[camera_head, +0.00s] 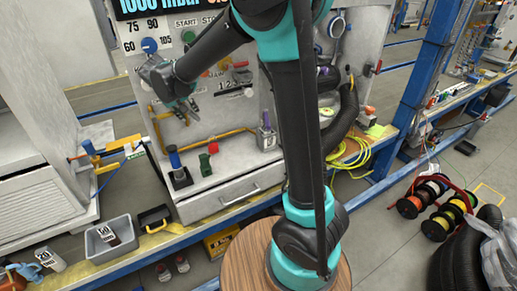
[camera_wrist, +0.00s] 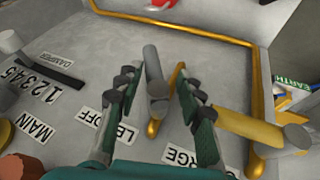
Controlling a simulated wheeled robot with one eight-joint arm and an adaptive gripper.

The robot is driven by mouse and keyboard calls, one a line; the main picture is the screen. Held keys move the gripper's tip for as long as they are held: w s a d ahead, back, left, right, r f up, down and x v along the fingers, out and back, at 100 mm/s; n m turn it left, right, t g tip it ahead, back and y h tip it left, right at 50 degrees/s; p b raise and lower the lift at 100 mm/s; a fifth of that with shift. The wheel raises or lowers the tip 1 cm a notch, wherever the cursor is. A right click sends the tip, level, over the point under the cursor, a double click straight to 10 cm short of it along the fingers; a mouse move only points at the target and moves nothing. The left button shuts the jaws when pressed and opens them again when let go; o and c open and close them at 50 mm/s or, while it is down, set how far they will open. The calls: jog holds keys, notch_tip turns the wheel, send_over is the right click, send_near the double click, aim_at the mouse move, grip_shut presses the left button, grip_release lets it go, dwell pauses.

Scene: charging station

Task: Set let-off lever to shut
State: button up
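In the wrist view, the "LET OFF" label (camera_wrist: 112,130) appears upside down on the grey panel, partly covered by my left finger. A grey cylindrical lever (camera_wrist: 152,64) stands out near it, beside a yellow pipe (camera_wrist: 174,88). My gripper (camera_wrist: 158,82) is open, with one finger on each side of the grey lever and visible gaps between. I cannot tell from these frames whether the lever is at open or shut. In the head view my gripper (camera_head: 183,108) is at the panel front, and the lever is too small to make out there.
A yellow bar with a grey end (camera_wrist: 255,130) sticks out close to my right finger, near a partly hidden label ending in "RGE" (camera_wrist: 185,158). A "MAIN" label (camera_wrist: 33,128) and a black numbered slot (camera_wrist: 48,72) lie left.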

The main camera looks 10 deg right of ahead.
jog(key=g+y, duration=0.1)
jog(key=y, duration=0.2)
jog(key=shift+a+m, duration=0.1)
jog(key=shift+m, duration=0.3)
jog(key=a+v, duration=0.1)
jog(key=v, duration=1.7)
jog(key=s+d+f, duration=0.6)
jog(key=d+f, duration=0.5)
jog(key=s+d+f+m, duration=0.1)
jog(key=s+d+f, duration=0.6)
jog(key=d+f, duration=0.4)
jog(key=shift+d+f, duration=0.2)
jog(key=shift+d, duration=0.65)
jog(key=shift+s, duration=0.15)
